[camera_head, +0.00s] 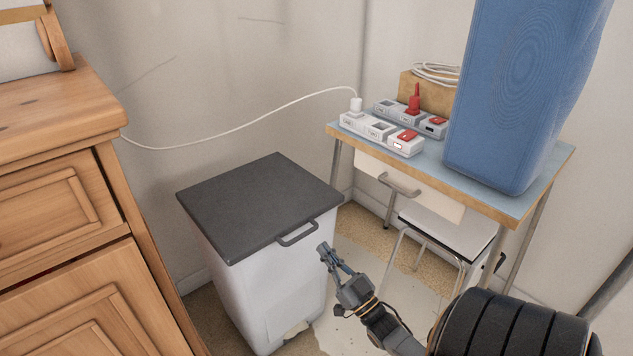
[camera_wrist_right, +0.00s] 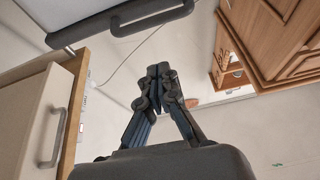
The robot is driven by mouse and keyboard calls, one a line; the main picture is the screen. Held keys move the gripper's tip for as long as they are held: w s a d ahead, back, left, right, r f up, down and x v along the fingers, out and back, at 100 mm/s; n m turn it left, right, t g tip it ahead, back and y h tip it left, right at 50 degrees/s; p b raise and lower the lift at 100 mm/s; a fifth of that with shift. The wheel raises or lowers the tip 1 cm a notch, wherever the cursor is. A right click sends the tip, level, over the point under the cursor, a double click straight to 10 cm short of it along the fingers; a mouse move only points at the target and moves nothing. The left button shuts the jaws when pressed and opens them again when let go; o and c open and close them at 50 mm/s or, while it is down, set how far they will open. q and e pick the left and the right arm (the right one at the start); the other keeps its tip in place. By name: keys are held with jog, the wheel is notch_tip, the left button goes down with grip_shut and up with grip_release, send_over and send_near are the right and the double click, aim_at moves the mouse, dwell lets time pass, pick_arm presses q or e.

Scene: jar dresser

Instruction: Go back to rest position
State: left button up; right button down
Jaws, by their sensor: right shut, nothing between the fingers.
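My right gripper (camera_head: 326,249) is shut and empty in the head view. It is in front of the white bin (camera_head: 260,290), a little below and right of the handle (camera_head: 298,234) of its dark grey lid (camera_head: 262,203). I cannot tell whether its tips touch the bin. In the right wrist view, the gripper (camera_wrist_right: 158,70) shows with its fingertips together and nothing between them. The bin's lid handle (camera_wrist_right: 155,17) shows beyond it at the top. The lid looks closed. My left gripper is not in view.
A wooden dresser (camera_head: 70,195) stands at the left. A small table (camera_head: 440,180) at the right bears power strips (camera_head: 380,132) and a large blue container (camera_head: 520,90). A white stool (camera_head: 450,235) is under the table. A white cable (camera_head: 235,128) hangs between dresser and table.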

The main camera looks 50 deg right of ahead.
jog(key=shift+v, duration=1.7)
